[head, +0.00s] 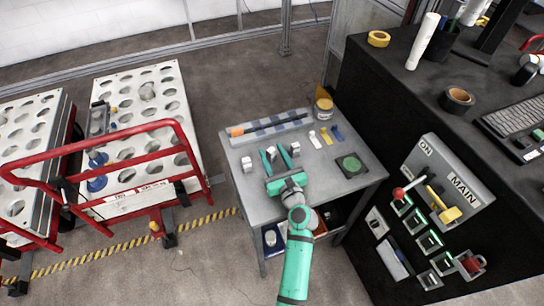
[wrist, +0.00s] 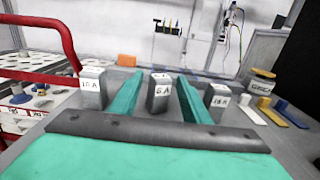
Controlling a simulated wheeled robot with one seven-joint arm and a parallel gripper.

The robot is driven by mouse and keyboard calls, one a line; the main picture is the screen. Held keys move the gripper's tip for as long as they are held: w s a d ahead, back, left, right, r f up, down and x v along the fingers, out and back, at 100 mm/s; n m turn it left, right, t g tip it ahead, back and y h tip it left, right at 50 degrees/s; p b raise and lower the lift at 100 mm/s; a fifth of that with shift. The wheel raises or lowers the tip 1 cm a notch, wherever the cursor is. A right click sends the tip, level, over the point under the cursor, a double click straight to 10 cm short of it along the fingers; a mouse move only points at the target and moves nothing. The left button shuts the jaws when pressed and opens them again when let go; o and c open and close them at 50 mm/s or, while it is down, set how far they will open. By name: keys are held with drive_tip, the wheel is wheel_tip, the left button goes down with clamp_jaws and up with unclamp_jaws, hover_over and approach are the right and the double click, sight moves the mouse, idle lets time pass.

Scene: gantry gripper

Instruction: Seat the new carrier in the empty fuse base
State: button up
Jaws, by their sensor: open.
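Three small grey carriers with white tops stand upright on the bench. In the wrist view they are marked 10 A (wrist: 92,88), 6 A (wrist: 158,95) and what looks like 16 A (wrist: 217,103). My teal gripper (head: 274,152) is open over the bench, its two fingers on either side of the 6 A carrier, with visible gaps. The 10 A carrier (head: 247,164) is left of the fingers and the other (head: 295,149) is right. The fuse bases (head: 415,222) sit on the dark cabinet at right, several with green edges. I cannot tell which one is empty.
The ON/MAIN panel (head: 455,170) has a red-knobbed lever and yellow handle. Red-railed carts (head: 140,130) stand left.

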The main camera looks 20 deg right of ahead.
drive_tip(key=shift+w+a, duration=0.1)
drive_tip(key=shift+d, duration=0.2)
drive_tip(key=c, duration=0.3)
drive_tip(key=shift+a, duration=0.1)
drive_tip(key=c, duration=0.5)
drive_tip(key=shift+a, duration=0.35)
clamp_jaws()
drive_tip(key=shift+d, duration=0.1)
